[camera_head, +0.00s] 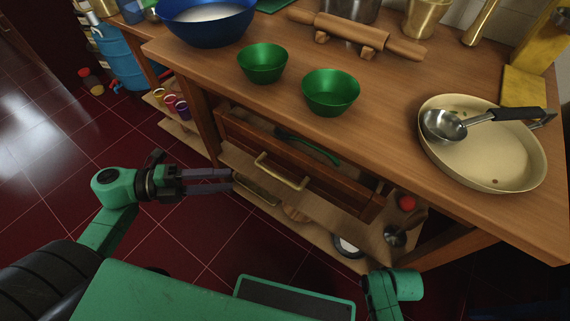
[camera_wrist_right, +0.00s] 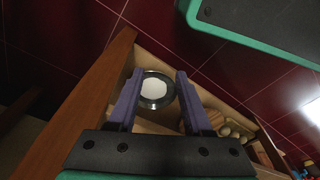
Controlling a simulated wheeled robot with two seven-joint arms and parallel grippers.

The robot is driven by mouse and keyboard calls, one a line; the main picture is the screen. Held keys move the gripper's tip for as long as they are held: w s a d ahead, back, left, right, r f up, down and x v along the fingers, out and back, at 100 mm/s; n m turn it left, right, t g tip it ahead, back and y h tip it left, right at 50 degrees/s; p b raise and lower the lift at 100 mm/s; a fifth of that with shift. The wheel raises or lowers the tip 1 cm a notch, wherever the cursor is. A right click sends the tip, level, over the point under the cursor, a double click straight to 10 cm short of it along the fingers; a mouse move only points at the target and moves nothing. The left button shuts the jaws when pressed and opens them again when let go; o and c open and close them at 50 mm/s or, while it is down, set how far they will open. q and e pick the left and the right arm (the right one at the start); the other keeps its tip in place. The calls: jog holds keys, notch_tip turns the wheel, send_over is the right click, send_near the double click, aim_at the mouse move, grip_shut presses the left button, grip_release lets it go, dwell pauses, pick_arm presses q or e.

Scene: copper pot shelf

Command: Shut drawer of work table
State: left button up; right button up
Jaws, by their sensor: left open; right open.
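The wooden work table (camera_head: 395,111) fills the right of the head view. Its drawer (camera_head: 335,196) is pulled out below the tabletop, showing a dark inside with a green utensil (camera_head: 312,148). A brass bar handle (camera_head: 281,172) is on the drawer front. My left gripper (camera_head: 232,181) is open and empty, to the left of the handle, its fingers pointing toward the drawer's left end and apart from the handle. My right gripper (camera_wrist_right: 158,76) is open in the right wrist view, with nothing clearly held. In the head view its fingers are hidden.
A lower shelf (camera_head: 263,197) under the drawer holds a round pan, which also shows between my right fingers (camera_wrist_right: 156,88). Green bowls (camera_head: 262,65), a rolling pin (camera_head: 357,36) and a cream pan (camera_head: 490,158) stand on the tabletop.

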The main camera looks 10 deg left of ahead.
aim_at(278, 175)
pick_arm(q)
jog(key=x, duration=1.2)
jog(key=shift+d+r+b, duration=0.1)
jog(key=shift+d+b, duration=0.05)
jog(key=shift+b, duration=0.25)
jog(key=shift+w+d, duration=0.15)
jog(key=shift+d, duration=0.25)
pick_arm(e)
jog(key=shift+w+a+r, duration=0.15)
jog(key=shift+w+r, duration=0.05)
jog(key=shift+r, duration=0.35)
jog(key=shift+w+a+r, duration=0.15)
jog(key=shift+w+r, duration=0.05)
jog(key=shift+r, duration=0.3)
jog(key=shift+s, duration=0.1)
pick_arm(q)
grip_shut()
pick_arm(e)
jog(key=shift+s+f, duration=0.1)
jog(key=shift+w, duration=0.4)
jog(key=shift+s, duration=0.45)
